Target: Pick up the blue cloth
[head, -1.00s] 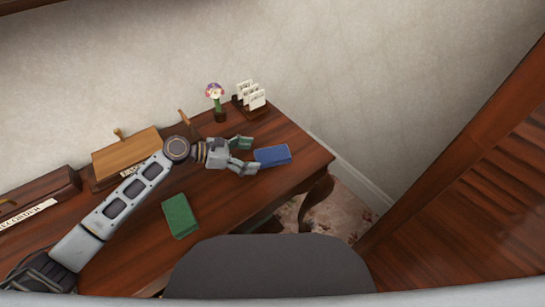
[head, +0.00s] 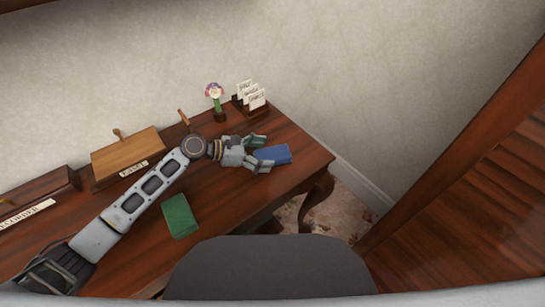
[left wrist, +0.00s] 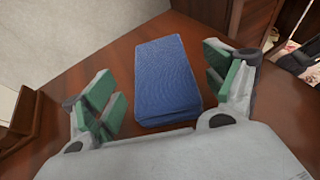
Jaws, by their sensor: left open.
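The blue cloth (head: 273,154) is a folded rectangular block lying flat on the wooden desk near its right end. In the left wrist view the blue cloth (left wrist: 167,82) lies between the two green-padded fingers, with a gap to each. My left gripper (head: 262,152) is open, its fingers reaching around the near end of the cloth. In the left wrist view the left gripper (left wrist: 165,88) shows its fingers spread wide. My right gripper is not in view.
A green folded cloth (head: 180,216) lies on the desk (head: 140,245). A flower figure (head: 215,102) and a card holder (head: 251,98) stand at the back edge. Labelled wooden boxes (head: 127,153) line the back left. A dark chair back (head: 270,267) is in front.

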